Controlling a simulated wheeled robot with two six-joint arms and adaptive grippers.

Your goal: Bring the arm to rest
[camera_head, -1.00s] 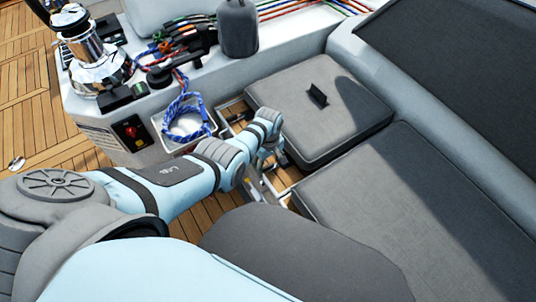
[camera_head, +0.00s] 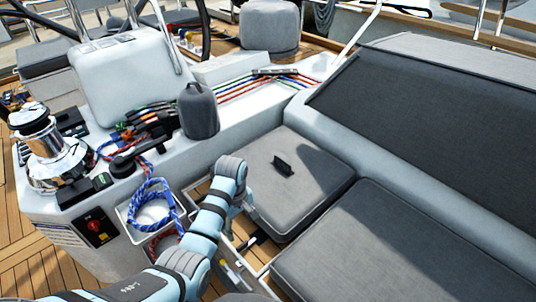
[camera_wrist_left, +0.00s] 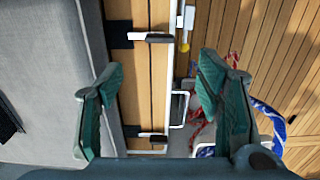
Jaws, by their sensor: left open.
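My left arm (camera_head: 205,225) comes in from the bottom left in the head view, light blue with grey joint caps. Its wrist is raised beside the grey square cushion, and the left gripper (camera_head: 240,208) hangs below it, partly hidden by the arm. In the left wrist view, the two green-padded fingers of the left gripper (camera_wrist_left: 160,98) stand wide apart with nothing between them but the wooden strip and white edge below. My right gripper is in neither view.
A grey square cushion (camera_head: 262,195) with a black tab and a long seat cushion (camera_head: 375,255) lie to the right. A blue rope (camera_head: 150,198) sits in a white bin left of the arm. A chrome winch (camera_head: 50,160) and grey-covered post (camera_head: 198,112) stand on the white console.

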